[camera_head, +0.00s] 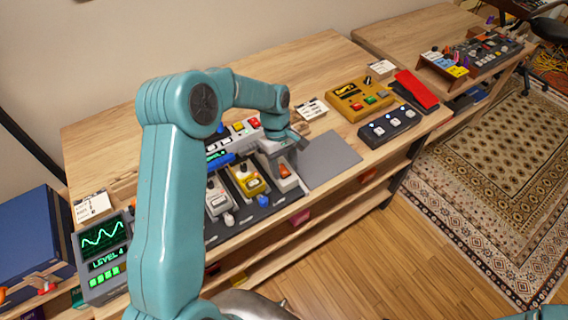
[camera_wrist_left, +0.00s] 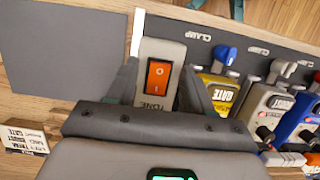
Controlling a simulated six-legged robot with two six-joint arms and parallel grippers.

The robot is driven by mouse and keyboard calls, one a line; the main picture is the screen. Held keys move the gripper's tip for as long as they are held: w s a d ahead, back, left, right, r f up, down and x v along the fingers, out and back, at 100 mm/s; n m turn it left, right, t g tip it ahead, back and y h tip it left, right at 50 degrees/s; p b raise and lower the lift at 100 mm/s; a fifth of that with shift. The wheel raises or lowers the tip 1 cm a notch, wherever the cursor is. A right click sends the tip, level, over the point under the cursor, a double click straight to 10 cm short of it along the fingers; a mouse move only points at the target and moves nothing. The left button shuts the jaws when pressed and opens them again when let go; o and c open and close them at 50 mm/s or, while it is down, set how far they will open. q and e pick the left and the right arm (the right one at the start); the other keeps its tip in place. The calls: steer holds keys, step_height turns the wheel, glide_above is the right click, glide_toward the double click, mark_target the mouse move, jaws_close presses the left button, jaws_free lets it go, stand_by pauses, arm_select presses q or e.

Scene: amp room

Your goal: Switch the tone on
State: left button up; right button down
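The tone pedal (camera_wrist_left: 173,51) is a small pale block labelled TONE, with an orange rocker switch (camera_wrist_left: 158,80) marked O and I. It sits at the right end of the dark pedal board (camera_head: 235,226) in the head view. My left gripper (camera_wrist_left: 160,88) points down over it, one finger along each side. The fingers are apart with the pedal between them; whether they press on it is unclear. In the head view my left gripper (camera_head: 283,153) partly hides the pedal, and the orange switch (camera_head: 285,170) shows below it. My right gripper is not in view.
A yellow pedal (camera_head: 248,181) labelled GATE in the wrist view is beside it, with a blue clamp lever (camera_head: 263,201). A grey mat (camera_head: 332,160) lies right of the board, bare. A monitor (camera_head: 103,255) reading LEVEL 4 stands at left. A yellow box (camera_head: 359,99) stands farther right.

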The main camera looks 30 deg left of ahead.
arm_select(q)
steer(key=shift+w, duration=0.1)
steer(key=shift+a+r, duration=0.15)
steer(key=shift+r, duration=0.25)
steer(key=v, duration=1.5)
steer(key=shift+r+b, duration=0.25)
steer(key=shift+b, duration=0.15)
